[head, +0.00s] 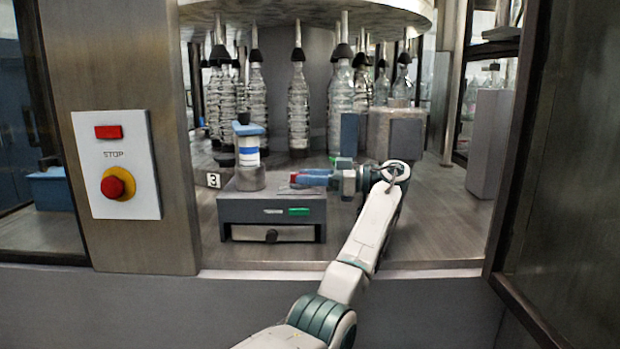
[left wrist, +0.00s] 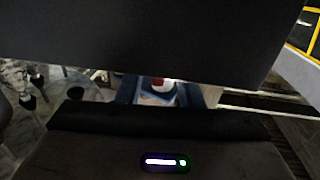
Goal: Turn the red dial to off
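A small red part (head: 293,179), which looks like the red dial, shows at the fingertips of my left gripper (head: 308,179), above the right side of the dark grey labeller box (head: 235,210). The blue fingers hide most of it. In the left wrist view, a red and white piece (left wrist: 160,84) shows between blue parts of my left gripper (left wrist: 163,95), half hidden by dark gripper housing. I cannot tell whether the fingers are closed on it or which way the dial points. My right gripper is not in view.
A white panel (head: 88,160) with a red stop button (head: 117,184) is on the left post. A blue-topped white cylinder (head: 249,150) stands on the box. Several bottles (head: 299,105) hang behind. A dark door frame (head: 515,150) bounds the right; the deck (head: 440,225) right of my arm is clear.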

